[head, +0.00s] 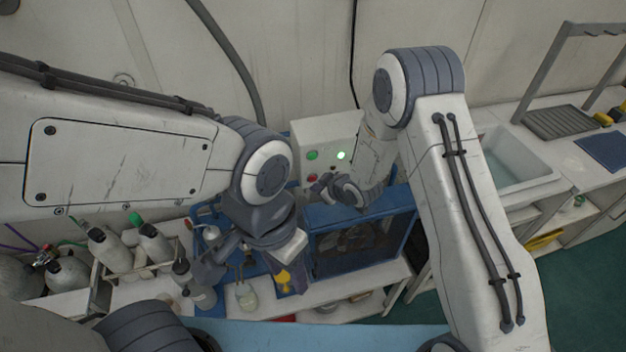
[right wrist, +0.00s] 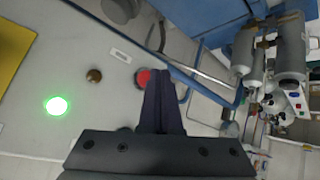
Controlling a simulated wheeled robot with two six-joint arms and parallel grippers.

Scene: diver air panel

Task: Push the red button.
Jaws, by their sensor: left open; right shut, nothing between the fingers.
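The red button (head: 312,178) is on the lower left of the pale panel (head: 318,131) in the head view. In the right wrist view the red button (right wrist: 143,76) shows beside my fingertips, partly covered by them. My right gripper (head: 321,186) is shut and empty, its tips close to the red button; it also shows in the right wrist view (right wrist: 161,76). I cannot tell whether the tips touch the button. My left gripper (head: 216,262) is open, low over the bench at left, apart from the panel.
The panel also bears a green button (head: 312,155), a lit green lamp (head: 341,155) and a brown knob (right wrist: 94,75). A blue-framed box (head: 365,214) stands below. Several bottles (head: 105,247) crowd the left bench. A sink (head: 515,160) is at right.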

